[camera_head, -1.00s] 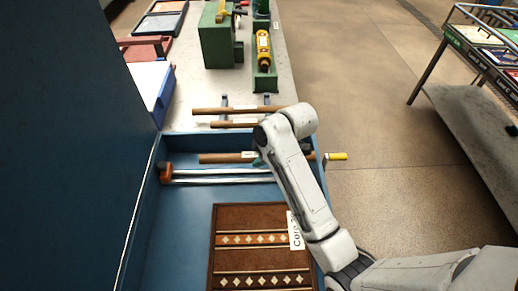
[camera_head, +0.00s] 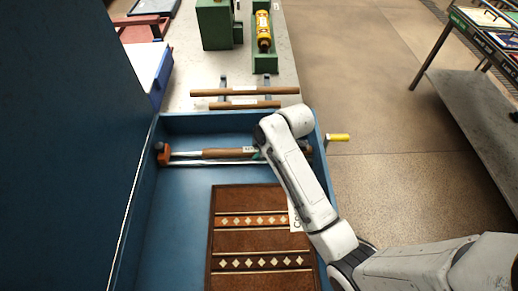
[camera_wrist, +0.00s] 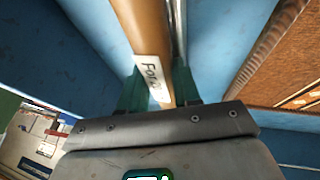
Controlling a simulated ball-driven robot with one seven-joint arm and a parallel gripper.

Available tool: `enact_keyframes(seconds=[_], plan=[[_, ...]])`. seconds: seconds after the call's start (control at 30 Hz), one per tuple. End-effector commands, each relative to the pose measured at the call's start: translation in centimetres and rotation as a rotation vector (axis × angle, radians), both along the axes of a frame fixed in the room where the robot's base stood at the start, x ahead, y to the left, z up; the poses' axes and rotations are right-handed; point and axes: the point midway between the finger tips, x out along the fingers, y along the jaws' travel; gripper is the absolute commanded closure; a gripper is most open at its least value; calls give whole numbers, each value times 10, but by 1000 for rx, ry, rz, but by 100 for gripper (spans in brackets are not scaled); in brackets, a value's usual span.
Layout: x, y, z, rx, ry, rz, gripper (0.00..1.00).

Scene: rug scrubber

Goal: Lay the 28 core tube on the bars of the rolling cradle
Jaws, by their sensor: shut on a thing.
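The brown core tube (camera_head: 222,153) with a white label shows in the head view, lying lengthwise along the cradle's silver bars (camera_head: 186,154). Whether it touches them I cannot tell. The rolling cradle (camera_head: 162,154) has an orange end piece at left; my arm hides its right part. My gripper (camera_wrist: 160,90) is shut on the tube (camera_wrist: 138,25), its green fingers on either side near the white label. The label's print begins "For"; the rest is unclear. A silver bar (camera_wrist: 178,25) runs close beside the tube in the wrist view.
The blue tray (camera_head: 165,220) has raised walls; a brown patterned rug (camera_head: 250,235) lies in it nearer me. A yellow handle (camera_head: 338,137) sticks out right. Two more brown tubes (camera_head: 215,93) (camera_head: 225,105) rest on grey supports beyond the far wall.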

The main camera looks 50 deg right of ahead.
Motion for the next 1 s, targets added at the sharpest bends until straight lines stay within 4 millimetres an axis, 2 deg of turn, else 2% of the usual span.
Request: enact_keyframes(seconds=[0.03, 0.33, 0.37, 0.63, 1.0], plan=[[-2, 1, -9, 4, 10, 1, 99], [-3, 2, -12, 6, 13, 1, 99], [-3, 2, -13, 6, 13, 1, 66], [-4, 3, -14, 7, 17, 3, 40], [-5, 5, -14, 11, 22, 8, 38]])
